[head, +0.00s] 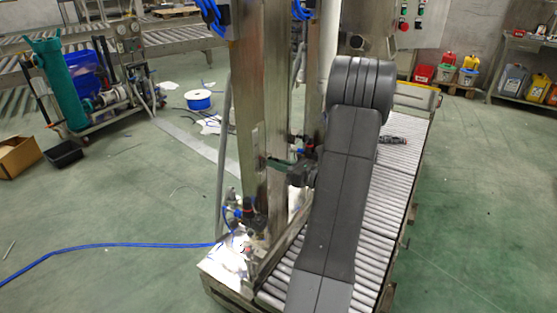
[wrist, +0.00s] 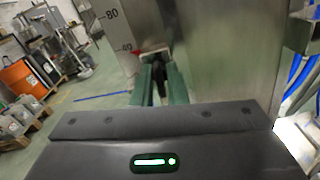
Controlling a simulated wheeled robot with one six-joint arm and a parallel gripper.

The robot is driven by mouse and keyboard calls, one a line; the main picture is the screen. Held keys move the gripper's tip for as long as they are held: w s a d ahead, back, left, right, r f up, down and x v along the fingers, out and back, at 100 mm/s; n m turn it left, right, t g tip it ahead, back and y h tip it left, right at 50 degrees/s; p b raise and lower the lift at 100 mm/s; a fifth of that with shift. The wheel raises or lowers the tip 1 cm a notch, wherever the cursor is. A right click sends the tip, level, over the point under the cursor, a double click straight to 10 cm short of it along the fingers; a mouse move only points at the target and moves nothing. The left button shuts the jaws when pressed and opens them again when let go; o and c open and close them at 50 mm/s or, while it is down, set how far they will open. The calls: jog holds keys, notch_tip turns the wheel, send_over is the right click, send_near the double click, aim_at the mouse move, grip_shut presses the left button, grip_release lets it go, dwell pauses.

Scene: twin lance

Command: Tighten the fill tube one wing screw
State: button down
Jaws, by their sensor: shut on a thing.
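My gripper (head: 277,163) reaches left from my grey arm to the steel column (head: 248,120) in the head view. In the wrist view, the green fingers of my gripper (wrist: 160,78) stand on both sides of a narrow dark piece, the wing screw (wrist: 159,88). The gripper is shut on it, beside the column's steel face (wrist: 228,60). A plate with a printed scale (wrist: 112,28) and a small red mark is just behind the fingertips. The screw's wings and thread are mostly hidden by the fingers, and I cannot tell how far it is turned.
A roller conveyor (head: 392,190) runs beside and beneath my arm. A blue hose (head: 120,246) crosses the floor to fittings at the column's foot. Blue tubes (wrist: 300,75) hang right of the column in the wrist view. Green floor (head: 480,215) is open at right.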

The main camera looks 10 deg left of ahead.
jog(key=shift+r+p, duration=0.15)
jog(key=shift+p, duration=0.25)
jog(key=shift+m+p, duration=0.45)
jog(key=shift+m, duration=0.05)
jog(key=m+p, duration=0.2)
jog(key=p, duration=0.2)
jog(key=shift+m, duration=0.3)
jog(key=shift+m+p, duration=0.4)
jog(key=shift+a, duration=0.1)
